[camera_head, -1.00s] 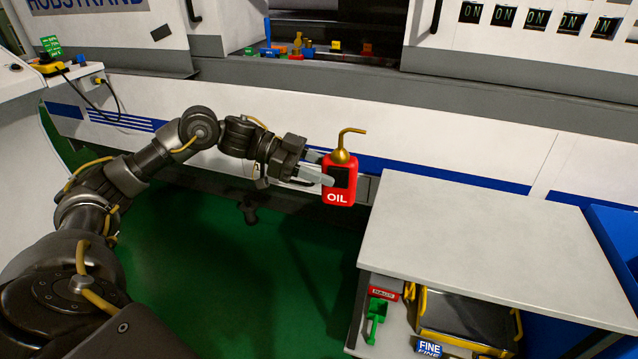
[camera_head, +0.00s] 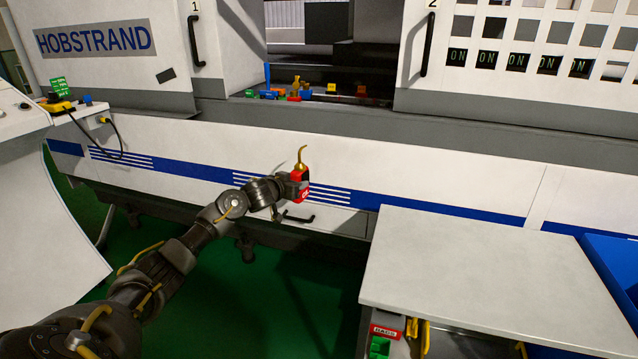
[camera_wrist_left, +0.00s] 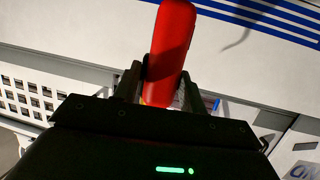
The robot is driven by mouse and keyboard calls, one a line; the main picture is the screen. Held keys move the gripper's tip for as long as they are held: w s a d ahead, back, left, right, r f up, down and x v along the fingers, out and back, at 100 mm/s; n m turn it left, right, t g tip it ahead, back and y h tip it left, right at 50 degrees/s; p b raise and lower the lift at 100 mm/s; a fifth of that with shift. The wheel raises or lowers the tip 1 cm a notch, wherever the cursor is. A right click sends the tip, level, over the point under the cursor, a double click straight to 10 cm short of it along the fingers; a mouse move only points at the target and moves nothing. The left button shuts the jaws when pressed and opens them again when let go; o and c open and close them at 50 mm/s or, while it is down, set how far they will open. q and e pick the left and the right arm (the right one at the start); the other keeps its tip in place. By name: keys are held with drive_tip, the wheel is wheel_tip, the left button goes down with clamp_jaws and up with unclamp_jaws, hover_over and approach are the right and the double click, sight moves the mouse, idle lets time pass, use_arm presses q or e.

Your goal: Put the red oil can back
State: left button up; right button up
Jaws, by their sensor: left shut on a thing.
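The red oil can (camera_head: 299,186) with its brass top and bent spout is held up in front of the white machine's lower panel. My left gripper (camera_head: 292,184) is shut on it; in the head view the fingers are mostly hidden by the wrist and the can. In the left wrist view the can's red body (camera_wrist_left: 173,50) rises between the dark fingers (camera_wrist_left: 155,85), leaning slightly. The can looks roughly upright in the head view and rests on nothing that I can see. My right gripper is not in view.
A grey-topped table (camera_head: 480,265) stands at the right, its top clear, with a red-labelled box (camera_head: 387,328) and a green item (camera_head: 379,347) below. A blue bin (camera_head: 612,262) is beside it. Small coloured items (camera_head: 300,92) lie in the machine's opening. Green floor is free.

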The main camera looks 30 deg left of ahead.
use_arm(q)
drive_tip(key=s+a+f+n+g+y, duration=0.3)
drive_tip(key=s+a+n+g+y, duration=0.1)
drive_tip(key=s+a+n+y, duration=0.45)
drive_tip(key=s+d+r+m+t+h, duration=0.1)
drive_tip(key=d+r+m+t+h, duration=0.2)
drive_tip(key=d, duration=1.1)
drive_tip(key=s+d+r+m+h, duration=0.1)
drive_tip(key=d+r+m+h, duration=0.2)
drive_tip(key=d, duration=1)
drive_tip(key=s+d+r+m+h, duration=0.2)
drive_tip(key=s+d+r, duration=0.1)
drive_tip(key=d+r, duration=0.1)
drive_tip(key=s+d+r+m+t+h, duration=0.1)
drive_tip(key=s+d+r, duration=0.3)
drive_tip(key=d, duration=0.3)
drive_tip(key=shift+s+d+m+h, duration=0.2)
drive_tip(key=shift+d+m+h, duration=0.1)
drive_tip(key=shift+m+h, duration=0.05)
